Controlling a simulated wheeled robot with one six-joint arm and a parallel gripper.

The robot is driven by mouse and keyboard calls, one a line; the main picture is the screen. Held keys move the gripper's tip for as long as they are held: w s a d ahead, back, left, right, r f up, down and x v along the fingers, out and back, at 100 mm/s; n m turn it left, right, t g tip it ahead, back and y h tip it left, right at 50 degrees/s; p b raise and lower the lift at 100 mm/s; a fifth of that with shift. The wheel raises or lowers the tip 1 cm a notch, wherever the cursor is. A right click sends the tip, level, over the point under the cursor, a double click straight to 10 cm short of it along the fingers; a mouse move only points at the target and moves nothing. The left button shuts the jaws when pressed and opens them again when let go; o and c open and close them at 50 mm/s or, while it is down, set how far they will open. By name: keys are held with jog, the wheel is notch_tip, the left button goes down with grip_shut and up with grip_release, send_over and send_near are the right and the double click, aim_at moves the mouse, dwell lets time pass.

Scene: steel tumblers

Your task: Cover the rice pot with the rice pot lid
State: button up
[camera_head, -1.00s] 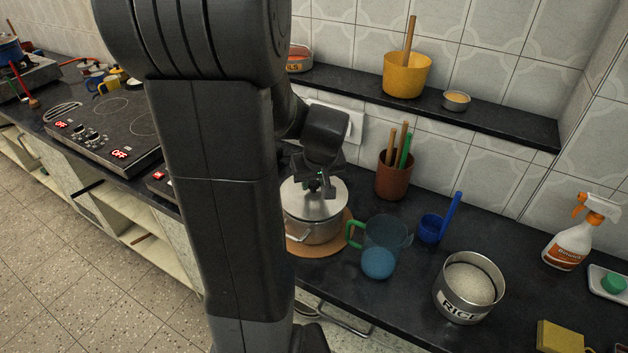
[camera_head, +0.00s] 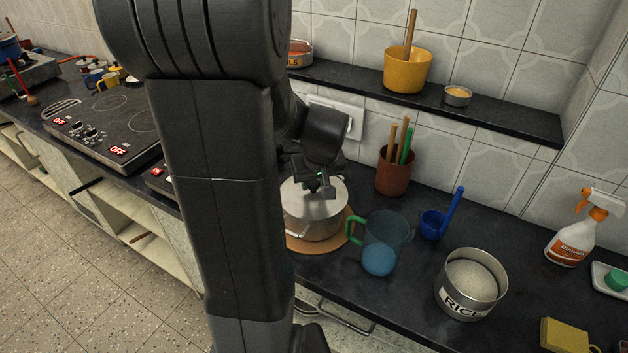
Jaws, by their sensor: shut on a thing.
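The rice pot (camera_head: 312,229) is a steel pot with a side handle on a round brown board (camera_head: 334,245), partly hidden behind my arm. The rice pot lid (camera_head: 308,206) is a pale metal disc lying over the pot's mouth; whether it sits fully on the rim cannot be told. My gripper (camera_head: 318,188) is right above the lid's middle, shut on the lid's knob, which the fingers mostly hide.
A clear jug with a green handle (camera_head: 381,243) stands close to the pot's right. Behind are a brown utensil holder (camera_head: 394,172) and a blue scoop (camera_head: 436,222). A rice tin (camera_head: 470,284) and spray bottle (camera_head: 583,232) stand further right. A shelf (camera_head: 480,122) runs along the wall.

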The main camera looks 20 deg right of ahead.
jog(key=o, duration=1.1)
jog(key=v, duration=1.4)
jog(key=shift+w, duration=0.1)
jog(key=shift+f, duration=0.1)
jog(key=x, duration=1.3)
jog(key=shift+w+f, duration=0.1)
jog(key=shift+f, duration=0.25)
jog(key=shift+r, duration=0.2)
